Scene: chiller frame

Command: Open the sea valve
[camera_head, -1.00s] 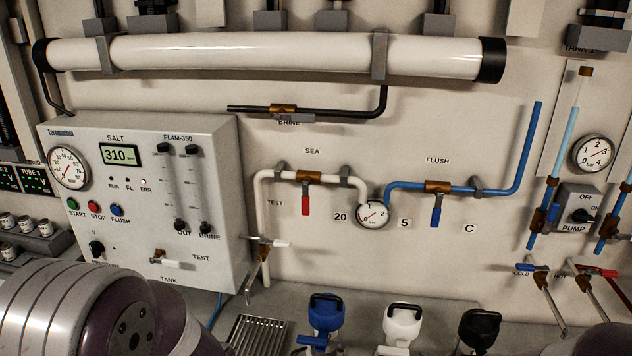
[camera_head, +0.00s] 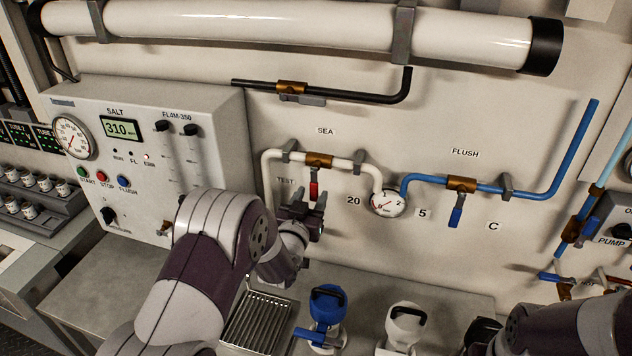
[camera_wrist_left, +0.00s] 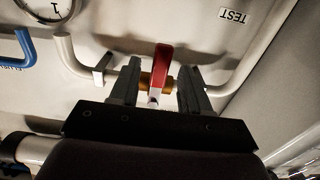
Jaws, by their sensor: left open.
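The sea valve has a brass body (camera_head: 319,160) on the white pipe under the SEA label. Its red handle (camera_head: 314,190) hangs straight down from the body. My left gripper (camera_head: 311,205) is open at the lower part of this handle. In the left wrist view, the red handle (camera_wrist_left: 162,62) stands between the two spread fingers of the left gripper (camera_wrist_left: 160,78), with gaps visible on both sides. The lower end of the handle is partly hidden by the gripper in the head view. My right gripper is out of view; only part of my right arm shows at the lower right.
A round gauge (camera_head: 387,202) and the blue-handled flush valve (camera_head: 456,216) are to the right. The control panel (camera_head: 218,110) is on the left.

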